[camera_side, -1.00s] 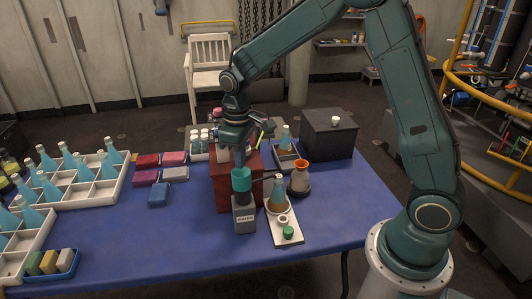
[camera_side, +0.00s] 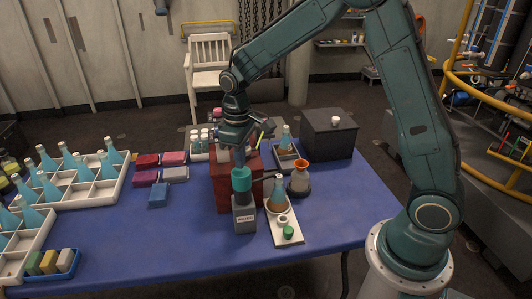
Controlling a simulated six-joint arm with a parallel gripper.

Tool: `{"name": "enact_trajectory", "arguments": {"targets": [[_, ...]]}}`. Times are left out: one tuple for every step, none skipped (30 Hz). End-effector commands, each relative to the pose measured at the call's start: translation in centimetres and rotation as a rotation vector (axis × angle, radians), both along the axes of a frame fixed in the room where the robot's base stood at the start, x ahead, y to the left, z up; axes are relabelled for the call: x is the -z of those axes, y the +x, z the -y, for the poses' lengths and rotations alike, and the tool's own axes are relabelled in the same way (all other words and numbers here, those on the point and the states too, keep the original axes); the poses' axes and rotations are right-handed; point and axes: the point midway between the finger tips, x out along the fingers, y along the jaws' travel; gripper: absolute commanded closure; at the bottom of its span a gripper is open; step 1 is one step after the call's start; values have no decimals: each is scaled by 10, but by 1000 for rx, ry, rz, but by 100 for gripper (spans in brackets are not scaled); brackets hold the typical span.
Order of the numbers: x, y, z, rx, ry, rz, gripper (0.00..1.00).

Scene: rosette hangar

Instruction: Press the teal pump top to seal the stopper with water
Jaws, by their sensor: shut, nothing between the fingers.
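The teal pump top (camera_side: 241,180) sits on a grey pump bottle (camera_side: 244,215) labelled "WATER" at the front middle of the table. My gripper (camera_side: 240,163) is shut, points down and is just above the pump top; I cannot tell whether it touches it. A thin spout reaches right from the pump towards a flask with blue and brown contents (camera_side: 278,195), which stands on a white board (camera_side: 287,235). The flask's stopper is too small to make out clearly.
A dark red box (camera_side: 222,190) stands right behind the pump. An orange-rimmed vessel (camera_side: 299,180) and a dark box (camera_side: 328,135) are to the right. White crates (camera_side: 112,192) of blue flasks are at the left.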

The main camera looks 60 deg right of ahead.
Motion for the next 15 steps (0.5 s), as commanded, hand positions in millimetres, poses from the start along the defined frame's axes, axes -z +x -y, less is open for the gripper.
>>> {"name": "enact_trajectory", "arguments": {"targets": [[0,0,0,0,0,0,100],[0,0,0,0,0,0,100],[1,0,0,0,0,0,100],[1,0,0,0,0,-1,100],[2,0,0,0,0,-1,100],[2,0,0,0,0,-1,100],[3,0,0,0,0,-1,100],[4,0,0,0,0,-1,100],[4,0,0,0,0,-1,100],[5,0,0,0,0,-1,100],[6,0,0,0,0,-1,100],[6,0,0,0,0,-1,100],[7,0,0,0,0,0,100],[8,0,0,0,0,0,100],[9,0,0,0,0,0,100]]}}
